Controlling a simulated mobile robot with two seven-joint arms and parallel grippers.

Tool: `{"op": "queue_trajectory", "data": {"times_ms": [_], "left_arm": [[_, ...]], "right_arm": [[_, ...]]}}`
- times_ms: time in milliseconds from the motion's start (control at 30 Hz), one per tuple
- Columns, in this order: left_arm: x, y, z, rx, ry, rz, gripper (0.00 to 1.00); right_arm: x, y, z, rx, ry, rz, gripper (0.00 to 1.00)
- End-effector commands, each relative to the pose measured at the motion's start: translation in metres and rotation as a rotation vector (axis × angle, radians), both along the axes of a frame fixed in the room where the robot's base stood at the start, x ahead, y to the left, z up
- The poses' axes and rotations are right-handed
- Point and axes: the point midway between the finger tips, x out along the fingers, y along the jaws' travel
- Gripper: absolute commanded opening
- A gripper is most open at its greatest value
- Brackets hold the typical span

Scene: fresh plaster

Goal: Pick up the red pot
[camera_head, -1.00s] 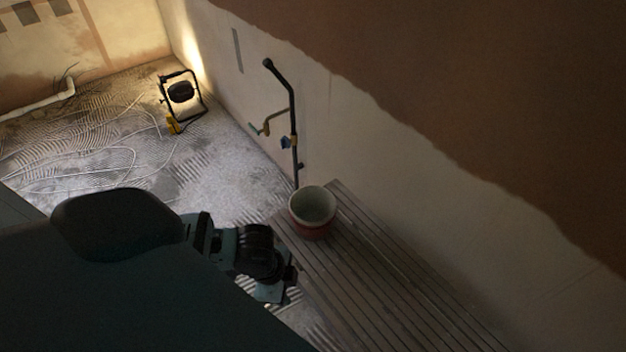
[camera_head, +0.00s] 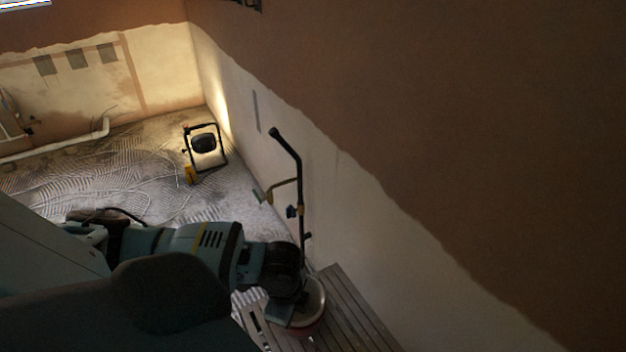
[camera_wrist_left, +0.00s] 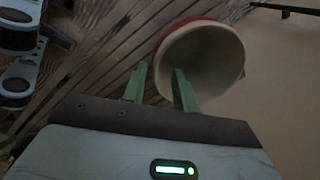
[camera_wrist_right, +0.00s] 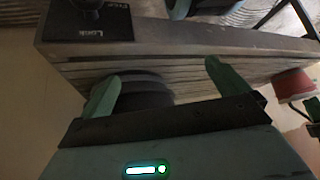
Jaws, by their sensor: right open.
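The red pot (camera_head: 316,312), with a pale rim and inside, is on the slatted bench in the head view, partly hidden by my arm. In the left wrist view the pot (camera_wrist_left: 205,55) shows its wide mouth. My left gripper (camera_wrist_left: 160,82) is at its rim; the two green fingers are apart, one in front of the mouth and one just outside the rim. Whether they touch the wall cannot be told. My right gripper (camera_wrist_right: 165,78) is open, its fingers wide apart beside the edge of a wooden surface, with a dark round thing behind them.
The slatted bench (camera_head: 352,308) runs along the plastered wall. A pipe with taps (camera_head: 296,185) rises against the wall behind the pot. A work lamp (camera_head: 204,146) stands on the floor further back. A reddish thing (camera_wrist_right: 292,86) shows at right in the right wrist view.

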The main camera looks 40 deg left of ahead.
Motion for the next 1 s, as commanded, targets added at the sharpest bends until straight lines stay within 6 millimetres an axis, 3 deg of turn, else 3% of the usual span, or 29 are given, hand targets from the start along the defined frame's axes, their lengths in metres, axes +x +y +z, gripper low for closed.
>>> {"op": "queue_trajectory", "data": {"times_ms": [233,500,667,1000], "left_arm": [[0.000,0.000,-0.002,0.000,0.001,0.000,0.29],[0.001,0.000,-0.026,-0.001,0.002,0.000,0.29],[0.002,0.000,-0.029,-0.001,0.000,0.000,0.29],[0.004,0.000,-0.072,0.000,0.001,0.000,0.29]], "right_arm": [[-0.005,0.000,-0.002,-0.001,0.011,0.001,1.00],[-0.011,0.000,-0.009,-0.002,0.025,0.002,1.00],[-0.008,0.000,-0.008,-0.001,0.019,0.001,1.00],[-0.005,0.000,-0.015,0.000,0.016,0.001,1.00]]}}
